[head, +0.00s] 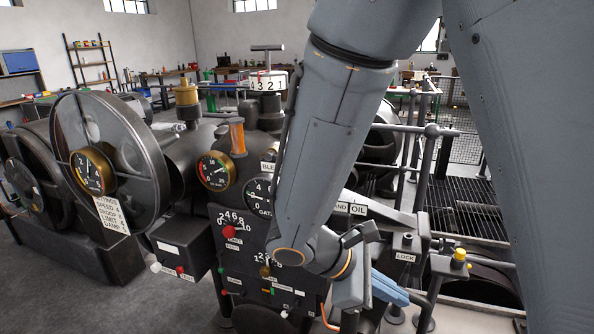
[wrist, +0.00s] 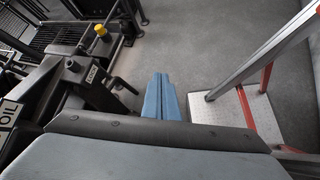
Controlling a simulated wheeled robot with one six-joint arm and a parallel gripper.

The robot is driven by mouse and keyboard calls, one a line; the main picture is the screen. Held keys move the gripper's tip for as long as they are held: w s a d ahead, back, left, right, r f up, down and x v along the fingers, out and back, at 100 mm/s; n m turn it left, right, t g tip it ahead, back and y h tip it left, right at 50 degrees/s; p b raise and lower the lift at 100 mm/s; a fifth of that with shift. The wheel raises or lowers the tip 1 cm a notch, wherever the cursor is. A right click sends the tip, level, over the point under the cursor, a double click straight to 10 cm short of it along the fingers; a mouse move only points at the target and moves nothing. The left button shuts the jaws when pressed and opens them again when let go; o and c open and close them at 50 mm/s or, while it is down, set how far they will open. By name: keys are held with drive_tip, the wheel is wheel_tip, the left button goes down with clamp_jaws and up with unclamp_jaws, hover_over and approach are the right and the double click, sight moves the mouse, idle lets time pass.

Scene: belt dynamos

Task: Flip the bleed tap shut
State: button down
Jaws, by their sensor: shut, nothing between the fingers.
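A label starting "BLE" (head: 268,167) shows on the machine in the head view, cut off by my forearm. The bleed tap itself is not clearly visible; my arm covers the area right of that label. My gripper (head: 402,297) is at the lower right of the head view, well away from the label, with its blue fingers together and empty. In the wrist view my gripper (wrist: 160,78) points over bare floor, beside the machine's edge.
A lever box labelled LOCK (head: 405,257) and a yellow knob (head: 460,254) stand near my gripper. An OIL label (head: 357,210) is behind my arm. Railings (head: 432,130) stand at right. In the wrist view, a red-legged step (wrist: 230,112) stands right of the fingers.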

drive_tip(key=w+a+r+n+t+h, duration=0.1)
drive_tip(key=w+a+r+n+t, duration=0.6)
drive_tip(key=w+a+n+t, duration=0.4)
drive_tip(key=a+r+n+t+y+p, duration=0.1)
drive_tip(key=a+r+n+t+y, duration=0.15)
drive_tip(key=a, duration=0.55)
drive_tip(key=a+r+n+t+y, duration=0.1)
drive_tip(key=a+n+t+y, duration=0.15)
drive_tip(key=a, duration=0.55)
drive_tip(key=w+d+r+p, duration=0.2)
drive_tip(key=w+d+p, duration=0.1)
drive_tip(key=w, duration=0.2)
drive_tip(key=w+d+r+m+p, duration=0.1)
drive_tip(key=w+d+r+p, duration=0.1)
drive_tip(key=w, duration=0.3)
drive_tip(key=shift+w+d+r+t+h+p, duration=0.15)
drive_tip(key=shift+d+r+t+h+p, duration=0.2)
drive_tip(key=shift+d, duration=0.2)
drive_tip(key=shift+s+a, duration=0.2)
drive_tip(key=shift+a, duration=0.05)
drive_tip(key=shift+w+d, duration=0.1)
